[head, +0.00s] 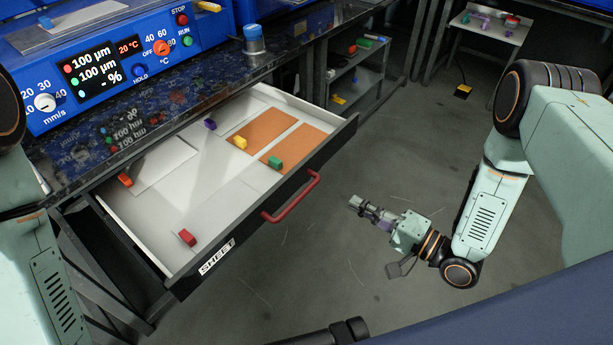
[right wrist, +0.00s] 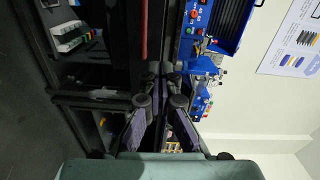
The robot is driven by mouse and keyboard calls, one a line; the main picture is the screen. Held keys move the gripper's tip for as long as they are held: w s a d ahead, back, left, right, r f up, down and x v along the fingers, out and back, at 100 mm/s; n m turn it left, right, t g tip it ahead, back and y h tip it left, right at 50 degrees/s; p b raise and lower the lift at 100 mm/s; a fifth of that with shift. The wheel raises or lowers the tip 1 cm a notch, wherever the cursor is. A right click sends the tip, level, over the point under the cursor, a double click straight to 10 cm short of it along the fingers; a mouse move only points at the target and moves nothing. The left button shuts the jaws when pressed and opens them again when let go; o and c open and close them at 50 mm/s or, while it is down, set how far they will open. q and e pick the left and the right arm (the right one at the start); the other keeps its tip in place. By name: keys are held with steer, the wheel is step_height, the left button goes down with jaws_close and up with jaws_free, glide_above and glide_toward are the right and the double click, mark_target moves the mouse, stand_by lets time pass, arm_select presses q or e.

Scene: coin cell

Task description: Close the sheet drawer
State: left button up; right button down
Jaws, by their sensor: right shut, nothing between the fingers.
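The sheet drawer (head: 222,262) stands pulled out from under the bench in the head view. Its dark front carries a white SHEET label and a red handle (head: 291,197). Pale and orange sheets with small coloured blocks lie inside it. My right gripper (head: 355,204) is shut and empty, to the right of the handle and apart from it. In the right wrist view its fingers (right wrist: 160,88) come together, and a red bar (right wrist: 144,30), likely the handle, shows beyond them. My left arm shows at the left edge of the head view; its gripper is out of view.
A blue control unit (head: 110,75) and a blue-topped jar (head: 253,39) stand on the dark bench (head: 165,103) above the drawer. A grey shelf (head: 355,85) stands behind. The floor (head: 340,270) around my right gripper is clear.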

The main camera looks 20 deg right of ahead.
steer(key=b, duration=0.3)
glide_toward(299, 169)
steer(key=shift+m, duration=0.4)
steer(key=x, duration=0.6)
steer(key=shift+f, duration=0.15)
steer(key=shift+w+a, duration=0.2)
steer(key=shift+w, duration=0.15)
steer(key=shift+a+b, duration=0.1)
steer(key=shift+b, duration=0.2)
